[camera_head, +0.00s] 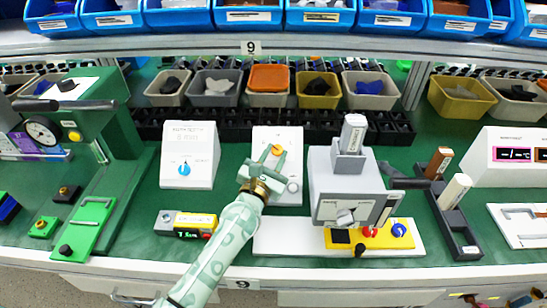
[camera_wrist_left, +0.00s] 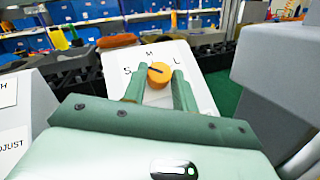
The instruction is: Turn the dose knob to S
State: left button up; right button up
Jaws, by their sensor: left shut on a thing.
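The orange dose knob (camera_head: 276,150) is on the sloped white panel (camera_head: 291,137) in the middle of the bench. In the left wrist view the knob (camera_wrist_left: 160,75) has S printed at its left, M above and L at its right. A dark line on the knob runs toward its left side, roughly toward S. My left gripper (camera_head: 270,158) is shut on the knob, with one green finger on each side of it. The panel's lower part is partly hidden by the gripper. My right gripper is in neither view.
A white box with a blue knob (camera_head: 184,169) stands to the left. A grey machine (camera_head: 345,185) stands close at the right of the panel. A small yellow display unit (camera_head: 190,222) lies in front at the left. Bins (camera_head: 268,78) line the back.

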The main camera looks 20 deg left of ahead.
pick_arm(q)
jog(key=shift+d+f+n+y+b, duration=0.15)
jog(key=shift+n+y+b, duration=0.2)
jog(key=shift+n+y, duration=0.5)
jog(key=shift+n, duration=0.25)
jog(key=o, duration=1)
jog(key=s, duration=0.5)
jog(key=s+f, duration=0.1)
jog(key=s, duration=1)
jog(key=shift+s+d+f, duration=0.15)
jog(key=shift+d+f, duration=0.15)
jog(key=shift+f, duration=0.05)
